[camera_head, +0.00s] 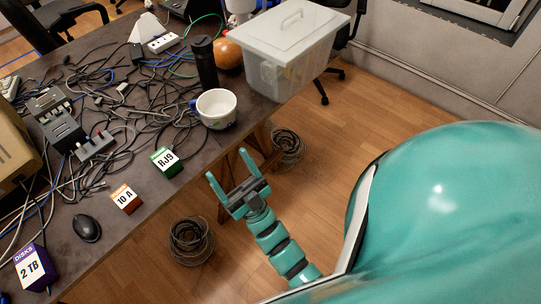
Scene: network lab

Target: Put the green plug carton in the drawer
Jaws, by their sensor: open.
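The green plug carton (166,161), with a white label reading RJ9, stands on the dark table near its front edge. My gripper (228,166) is open and empty. It appears in front of the table edge, to the right of the green carton and apart from it. I cannot make out a drawer in this view.
An orange 10 A carton (126,198), a black mouse (87,228) and a purple 2 TB carton (35,268) lie along the front edge. A white cup (216,108), dark tumbler (204,64) and lidded clear bin (291,50) stand behind. Tangled cables cover much of the table.

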